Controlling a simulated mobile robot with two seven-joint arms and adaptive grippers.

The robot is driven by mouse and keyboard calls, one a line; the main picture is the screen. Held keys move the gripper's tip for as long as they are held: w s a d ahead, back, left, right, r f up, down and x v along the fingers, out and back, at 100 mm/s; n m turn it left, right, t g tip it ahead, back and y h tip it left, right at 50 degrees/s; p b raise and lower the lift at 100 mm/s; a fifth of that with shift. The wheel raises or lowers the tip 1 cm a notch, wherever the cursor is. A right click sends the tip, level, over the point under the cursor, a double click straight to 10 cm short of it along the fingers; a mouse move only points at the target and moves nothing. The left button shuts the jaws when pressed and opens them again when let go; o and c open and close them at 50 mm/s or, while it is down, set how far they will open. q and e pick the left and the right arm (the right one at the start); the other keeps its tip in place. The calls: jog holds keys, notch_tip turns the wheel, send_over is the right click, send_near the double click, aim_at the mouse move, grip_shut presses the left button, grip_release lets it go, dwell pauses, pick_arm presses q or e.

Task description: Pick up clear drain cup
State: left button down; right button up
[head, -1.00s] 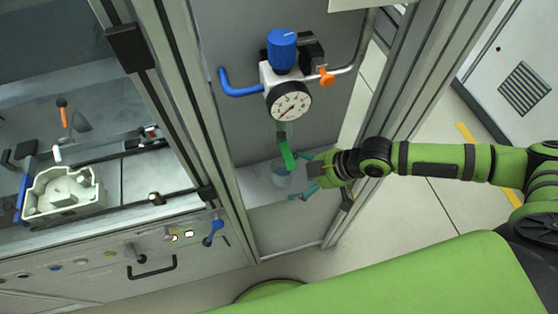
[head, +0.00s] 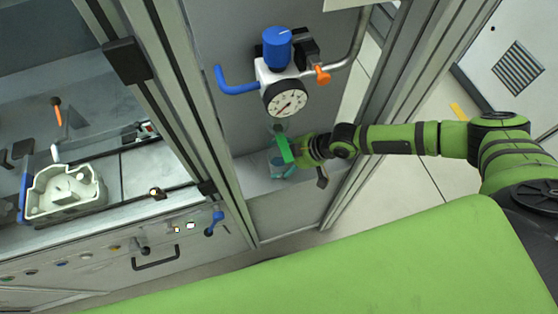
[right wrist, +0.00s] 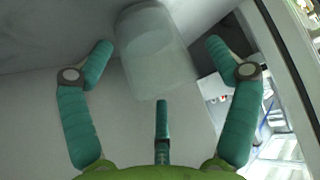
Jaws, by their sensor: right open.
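The clear drain cup (head: 277,161) stands on the pale ledge below the pressure gauge, partly hidden behind my right gripper. It also shows in the right wrist view as a see-through cup (right wrist: 152,50) at the top middle. My right gripper (head: 284,157) is at the cup from the right in the head view. In the right wrist view its teal fingers (right wrist: 160,60) are spread open, with the cup lying between and beyond the tips. No grip on the cup shows. My left gripper is out of view.
Above the cup hang the gauge (head: 286,98), a blue knob (head: 277,48), a blue pipe elbow (head: 235,84) and an orange tap (head: 322,75). Metal frame posts (head: 205,110) stand on both sides of the bay. A pale casting (head: 66,190) sits on the left bench.

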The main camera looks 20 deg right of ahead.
jog(key=c, duration=1)
